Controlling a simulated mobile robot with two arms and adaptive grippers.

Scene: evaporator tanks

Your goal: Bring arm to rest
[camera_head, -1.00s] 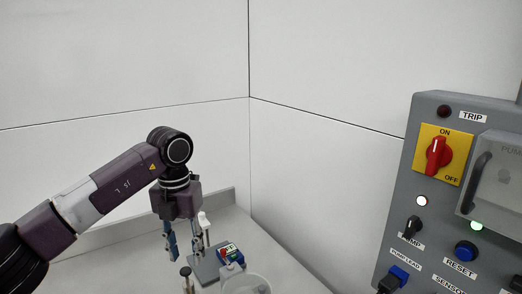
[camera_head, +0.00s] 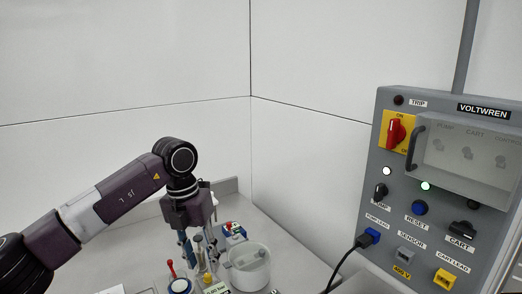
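My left arm comes in from the left. Its gripper (camera_head: 197,244) points down over the worktop, with its fingers spread apart. A thin upright tool (camera_head: 199,250) shows between the fingers in the picture; I see no grip on it, and how near it is to them I cannot tell. My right arm and gripper are not in view.
A white round tub (camera_head: 249,268) stands right of the gripper. A small device (camera_head: 234,230) sits behind, and a red-topped tool (camera_head: 171,268) stands at left. A grey control panel (camera_head: 398,240) with a red switch (camera_head: 395,134) and a cable fills the right. White walls close the back.

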